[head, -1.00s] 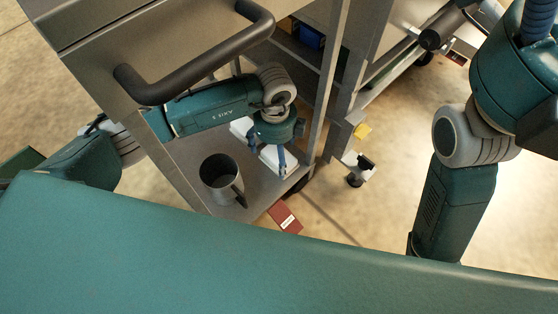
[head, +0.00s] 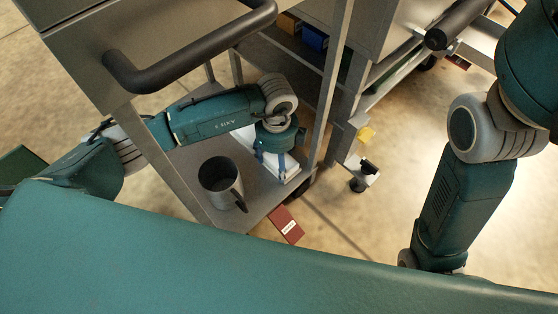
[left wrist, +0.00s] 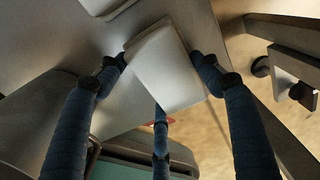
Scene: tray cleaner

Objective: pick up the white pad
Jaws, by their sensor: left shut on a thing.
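The white pad (left wrist: 165,66) is a flat block, held between the fingers of my left gripper (left wrist: 160,70) in the left wrist view. The fingers press on its sides and one finger lies across its near face. In the head view the left gripper (head: 272,158) points down over the lower shelf of the steel cart, with the white pad (head: 289,171) partly hidden beneath it. I cannot tell whether the pad touches the shelf. Another pale flat piece (left wrist: 104,5) shows at the top of the left wrist view. My right gripper is out of view.
A grey metal mug (head: 221,188) stands on the shelf (head: 262,199), left of the gripper. A cart post (head: 331,90) rises close to its right. A black handle (head: 190,62) is above my left arm. A red book (head: 285,224) lies beyond the shelf's edge.

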